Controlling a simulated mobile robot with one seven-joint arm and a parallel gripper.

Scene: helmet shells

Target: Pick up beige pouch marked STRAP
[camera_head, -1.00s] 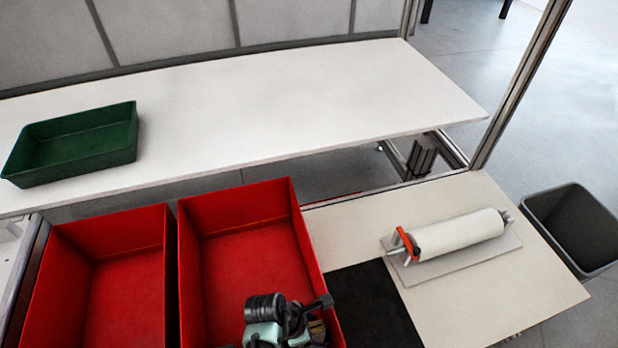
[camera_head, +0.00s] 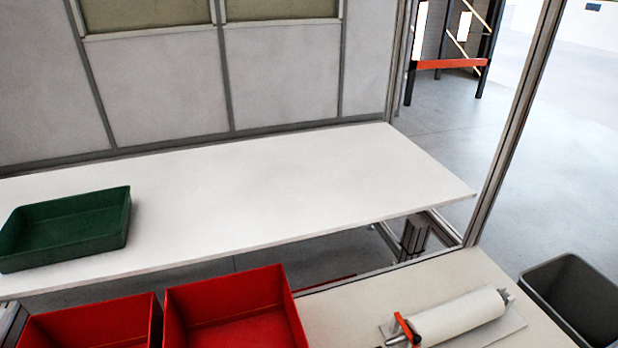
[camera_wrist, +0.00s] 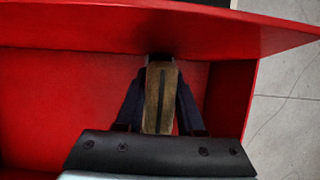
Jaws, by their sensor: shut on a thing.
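In the wrist view, my gripper (camera_wrist: 160,80) is shut on a narrow beige-brown thing (camera_wrist: 152,104) with a dark stripe down its middle, which looks like the pouch. No STRAP marking can be read on it. The gripper and the thing show against the inside of a red bin (camera_wrist: 60,95), close to one wall. I cannot tell whether the thing still touches the bin floor. In the head view my gripper and the pouch are out of frame.
Two red bins stand side by side, left (camera_head: 95,325) and right (camera_head: 225,290). A green tray (camera_head: 115,225) sits on the long white table (camera_head: 290,190), otherwise clear. A white roll on a holder (camera_head: 460,318) lies at right, beside a grey waste bin (camera_head: 570,300).

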